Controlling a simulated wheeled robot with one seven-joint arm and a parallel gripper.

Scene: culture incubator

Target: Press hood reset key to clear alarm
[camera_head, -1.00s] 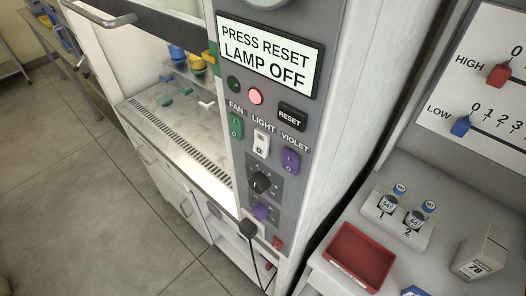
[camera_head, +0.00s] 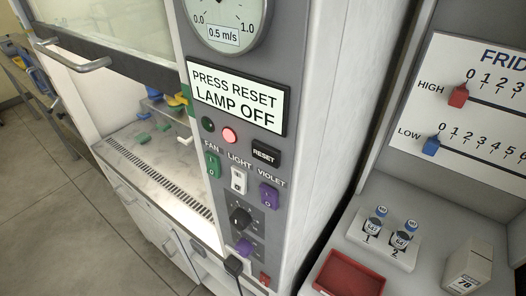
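The black RESET key (camera_head: 265,156) sits on the grey control panel of the fume hood, in the middle of the head view. A sign (camera_head: 238,97) above it reads "PRESS RESET LAMP OFF". To the key's left, a round red lamp (camera_head: 229,135) looks lit, and a dark green lamp (camera_head: 208,124) looks unlit. Below are the green FAN switch (camera_head: 213,166), the white LIGHT switch (camera_head: 239,181) and the purple VIOLET switch (camera_head: 269,195). My gripper is not in view.
A dial gauge (camera_head: 226,22) marked 0.5 m/s is above the sign. A black knob (camera_head: 240,217) and a plugged cord (camera_head: 234,266) are low on the panel. On the right are a vial rack (camera_head: 376,244), a red tray (camera_head: 350,277) and a HIGH/LOW slider board (camera_head: 480,110).

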